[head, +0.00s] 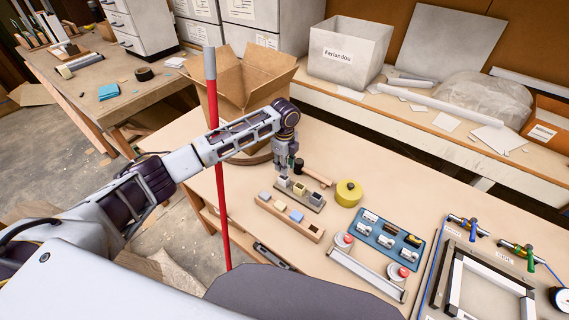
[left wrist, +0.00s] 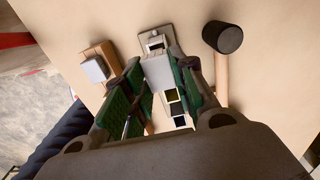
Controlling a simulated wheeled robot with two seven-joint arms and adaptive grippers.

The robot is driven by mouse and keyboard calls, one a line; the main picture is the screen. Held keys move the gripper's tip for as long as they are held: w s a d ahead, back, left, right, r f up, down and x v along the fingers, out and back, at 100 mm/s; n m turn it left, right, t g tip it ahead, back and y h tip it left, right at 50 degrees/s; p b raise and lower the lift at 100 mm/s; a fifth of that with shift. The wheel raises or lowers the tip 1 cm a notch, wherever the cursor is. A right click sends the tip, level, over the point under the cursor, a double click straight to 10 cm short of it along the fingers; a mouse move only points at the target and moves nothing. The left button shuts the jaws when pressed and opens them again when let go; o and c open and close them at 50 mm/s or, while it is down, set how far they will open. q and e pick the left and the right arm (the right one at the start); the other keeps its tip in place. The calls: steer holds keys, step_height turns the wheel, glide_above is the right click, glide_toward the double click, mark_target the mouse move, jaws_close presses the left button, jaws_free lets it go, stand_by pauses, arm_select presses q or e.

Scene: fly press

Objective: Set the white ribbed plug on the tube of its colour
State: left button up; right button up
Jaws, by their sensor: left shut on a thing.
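My left gripper (head: 291,170) points down over the far-left end of the tube rack. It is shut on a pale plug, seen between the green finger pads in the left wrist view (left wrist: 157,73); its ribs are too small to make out. In the left wrist view a white-rimmed tube (left wrist: 155,42) shows just past the plug. Whether the plug touches a tube cannot be told. A wooden plug block (head: 269,207) stands in front, with a whitish plug (head: 264,196) and a blue one (head: 297,215). My right gripper is not in view.
A mallet (head: 318,174) lies right behind the rack, close to my gripper. A blue tray of fittings (head: 388,238) lies farther right. A red pole (head: 217,150) stands left, and an open cardboard box (head: 240,85) behind.

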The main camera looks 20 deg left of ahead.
arm_select(q)
steer(key=shift+f+p, duration=0.55)
steer(key=shift+p, duration=0.1)
stand_by(1.4)
steer(key=shift+f, duration=0.65)
stand_by(0.9)
steer(key=o, duration=0.9)
steer(key=shift+o, duration=0.9)
